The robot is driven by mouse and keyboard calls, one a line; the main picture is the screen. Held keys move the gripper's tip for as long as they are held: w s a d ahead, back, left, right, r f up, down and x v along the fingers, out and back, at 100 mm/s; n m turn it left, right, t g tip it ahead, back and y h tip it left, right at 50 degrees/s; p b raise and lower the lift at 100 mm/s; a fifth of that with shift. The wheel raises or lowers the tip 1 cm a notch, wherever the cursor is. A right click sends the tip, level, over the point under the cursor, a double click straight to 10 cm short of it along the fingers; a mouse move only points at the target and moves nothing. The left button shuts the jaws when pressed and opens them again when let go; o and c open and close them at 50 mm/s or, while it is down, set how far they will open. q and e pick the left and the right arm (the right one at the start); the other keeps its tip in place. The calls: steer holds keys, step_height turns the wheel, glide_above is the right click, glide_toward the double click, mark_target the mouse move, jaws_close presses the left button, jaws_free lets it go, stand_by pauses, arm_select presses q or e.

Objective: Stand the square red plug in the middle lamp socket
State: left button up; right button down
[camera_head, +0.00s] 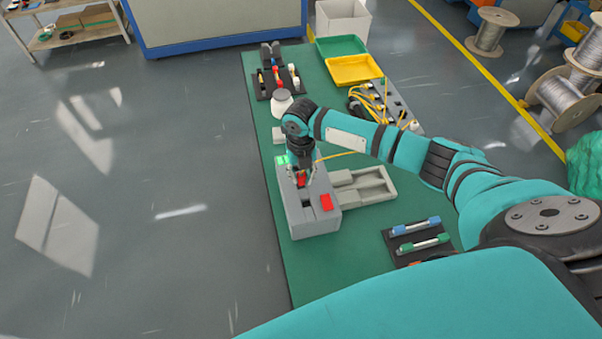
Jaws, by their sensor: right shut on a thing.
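The grey socket box (316,226) stands on the green table, with dark openings in its top. My right gripper (301,181) points down over the box, shut on a small red piece, likely the square red plug (301,179). The fingers partly hide the plug, and I cannot tell whether it touches the socket. A yellow cable (342,155) runs from near the gripper to the right. My left gripper is not in view.
A grey moulded tray (372,191) lies right of the box. Behind are a white jar (281,97), a dark tool rack (262,90), yellow cables (381,108), a yellow tray (353,68) and a green tray (341,45). A black holder (397,249) is at front right.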

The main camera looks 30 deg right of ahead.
mark_target(301, 174)
steer(key=shift+f+b, duration=0.75)
steer(key=shift+f, duration=0.45)
steer(key=shift+s+f, duration=0.1)
steer(key=shift+s, duration=0.05)
steer(key=c, duration=1.1)
jaws_free()
steer(key=shift+r, duration=0.2)
step_height(301, 174, up, 12)
steer(key=shift+f, duration=0.15)
